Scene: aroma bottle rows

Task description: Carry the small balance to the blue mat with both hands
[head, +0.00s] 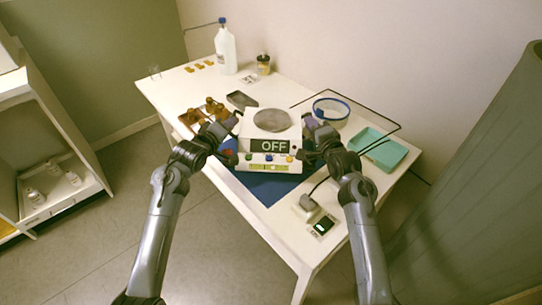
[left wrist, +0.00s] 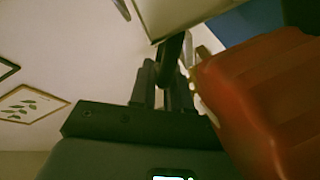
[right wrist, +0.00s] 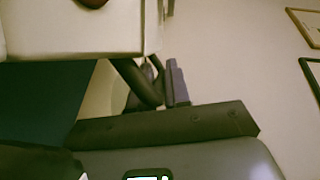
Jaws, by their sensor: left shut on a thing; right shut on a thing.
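The small balance (head: 270,143) is a white box with a round grey pan and an "OFF" display, in the middle of the head view. It appears held over the blue mat (head: 268,190), which shows below its front edge; I cannot tell whether it touches the mat. My left gripper (head: 236,136) is shut on the balance's left side. My right gripper (head: 306,140) is shut on its right side. The balance's side (right wrist: 75,30) also fills the upper left of the right wrist view. In the left wrist view, a red object (left wrist: 265,100) hides part of the scene.
Brown bottles (head: 211,106) on a tray stand left of the balance. A dark flat object (head: 241,99), a blue-rimmed round dish (head: 331,108) and a teal tray (head: 378,149) lie around it. A white bottle (head: 225,50) stands at the back. A small device (head: 322,226) sits at the front right.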

